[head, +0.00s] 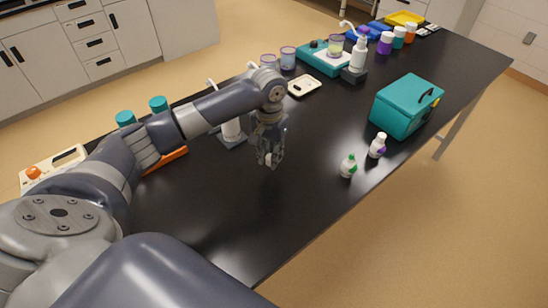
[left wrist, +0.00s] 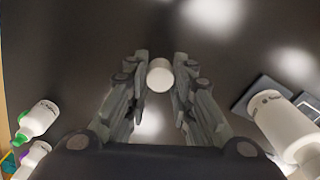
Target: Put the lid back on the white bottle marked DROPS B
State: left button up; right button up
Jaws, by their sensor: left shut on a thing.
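My left gripper (head: 268,155) is shut on a small white round lid (head: 268,159), held low over the black bench. In the left wrist view the lid (left wrist: 160,75) sits between the two fingertips (left wrist: 160,80). Two small white bottles stand upright to the right, apart from the gripper. One has a green top and green mark (head: 348,166). The other has a purple mark and a white top (head: 377,146). Both show at the lower left of the left wrist view, green-marked (left wrist: 39,117) and purple-marked (left wrist: 34,158). Their lettering is too small to read. My right gripper is out of view.
A teal box (head: 405,105) with a dark handle stands behind the bottles. A white tap bottle on a dark base (left wrist: 285,125) is close beside the gripper. A shallow cream tray (head: 304,86) lies farther back. The bench front between gripper and bottles is clear.

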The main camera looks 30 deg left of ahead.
pick_arm(q)
jog(key=s+d+r+b, duration=0.1)
jog(key=s+d+r, duration=0.4)
jog(key=s+d, duration=0.1)
jog(key=s+d+r, duration=0.5)
jog(key=s, duration=0.4)
jog(key=shift+s+d+r+m+b, duration=0.2)
jog(key=shift+d+m+b, duration=0.1)
jog(key=shift+d+b, duration=0.1)
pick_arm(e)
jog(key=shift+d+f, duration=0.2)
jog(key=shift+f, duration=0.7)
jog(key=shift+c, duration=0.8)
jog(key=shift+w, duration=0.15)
